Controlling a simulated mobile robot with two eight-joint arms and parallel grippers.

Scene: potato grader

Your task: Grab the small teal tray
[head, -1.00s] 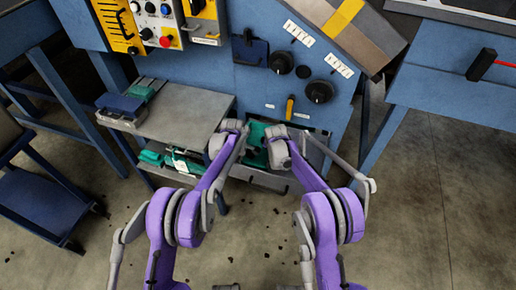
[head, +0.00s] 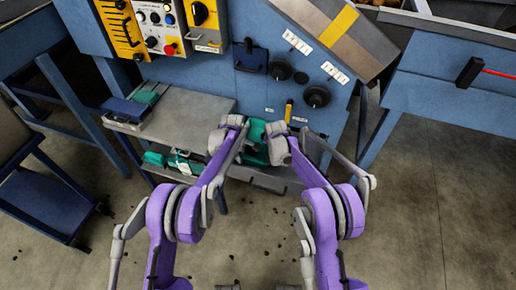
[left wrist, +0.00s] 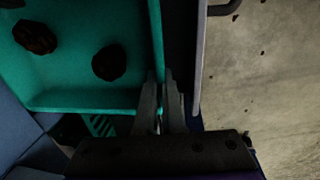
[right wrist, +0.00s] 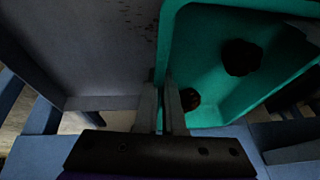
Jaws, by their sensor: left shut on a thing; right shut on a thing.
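The small teal tray (head: 257,131) is at the end of the low shelf, between my two grippers and partly hidden by them in the head view. In the left wrist view, the tray (left wrist: 85,99) holds two dark lumps, and my left gripper (left wrist: 161,110) is shut on its side wall. In the right wrist view, the tray (right wrist: 195,60) also shows dark lumps inside, and my right gripper (right wrist: 168,95) is shut on its opposite wall. The fingertips are hidden by my arms in the head view. I cannot tell whether the tray is lifted.
A grey table (head: 187,112) stands left of my arms, with a blue box (head: 125,108) on it. Other teal items (head: 154,158) lie on the low shelf below. The blue machine front with black knobs (head: 316,96) rises behind. A dark blue cart (head: 45,208) stands left. Floor at right is clear.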

